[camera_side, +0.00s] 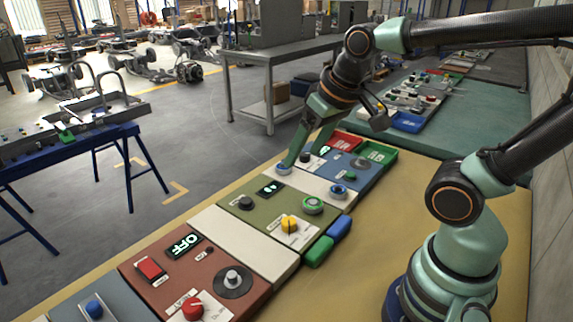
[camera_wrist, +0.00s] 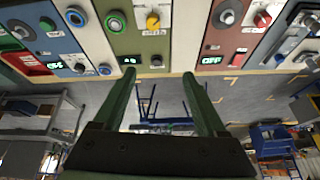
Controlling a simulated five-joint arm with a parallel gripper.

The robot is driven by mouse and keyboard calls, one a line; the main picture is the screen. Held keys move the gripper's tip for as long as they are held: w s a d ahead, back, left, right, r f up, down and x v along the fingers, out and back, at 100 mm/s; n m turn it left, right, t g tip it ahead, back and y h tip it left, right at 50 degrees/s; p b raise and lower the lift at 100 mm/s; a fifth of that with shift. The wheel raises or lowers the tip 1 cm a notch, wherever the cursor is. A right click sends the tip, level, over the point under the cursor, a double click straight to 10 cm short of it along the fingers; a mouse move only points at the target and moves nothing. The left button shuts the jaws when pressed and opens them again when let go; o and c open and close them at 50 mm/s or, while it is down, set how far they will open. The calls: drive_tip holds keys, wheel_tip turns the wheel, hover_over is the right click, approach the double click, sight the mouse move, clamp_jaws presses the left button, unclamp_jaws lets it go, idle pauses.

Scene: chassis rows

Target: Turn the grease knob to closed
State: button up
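Several knobs show, but the small labels are too blurred for me to tell which one is the grease knob. A yellow knob (camera_side: 289,223) stands on a white label plate on the green panel (camera_side: 262,222); it also shows in the wrist view (camera_wrist: 153,21). A red knob (camera_side: 193,308) with a white pointer line sits on a white plate on the red panel (camera_side: 150,297). My gripper (camera_side: 302,160) is over the far blue-grey panel, near its edge, apart from the yellow and red knobs. In the wrist view its two fingers (camera_wrist: 160,75) are spread with nothing between them.
The red panel has a lit OFF display (camera_side: 185,245), a red rocker (camera_side: 151,269) and a grey round knob (camera_side: 232,278). A black knob (camera_side: 245,202) and a green-ringed button (camera_side: 313,205) are on the green panel. Green and blue blocks (camera_side: 320,251) lie beside it.

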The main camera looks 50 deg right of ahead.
sight(289, 221)
drive_tip(key=w+f+m+g, duration=0.1)
drive_tip(key=f+m, duration=0.2)
drive_tip(key=f, duration=0.3)
drive_tip(key=w+d+f+m+g, duration=0.1)
drive_tip(key=w+f+m+g, duration=0.1)
drive_tip(key=f+m, duration=0.2)
drive_tip(key=w+f+m+g, duration=0.1)
drive_tip(key=w+f+m, duration=0.1)
drive_tip(key=f, duration=0.8)
drive_tip(key=shift+w+d+m+g, duration=0.1)
drive_tip(key=shift+d+m+g, duration=0.25)
drive_tip(key=shift+m, duration=0.45)
drive_tip(key=shift+a, duration=0.1)
clamp_jaws()
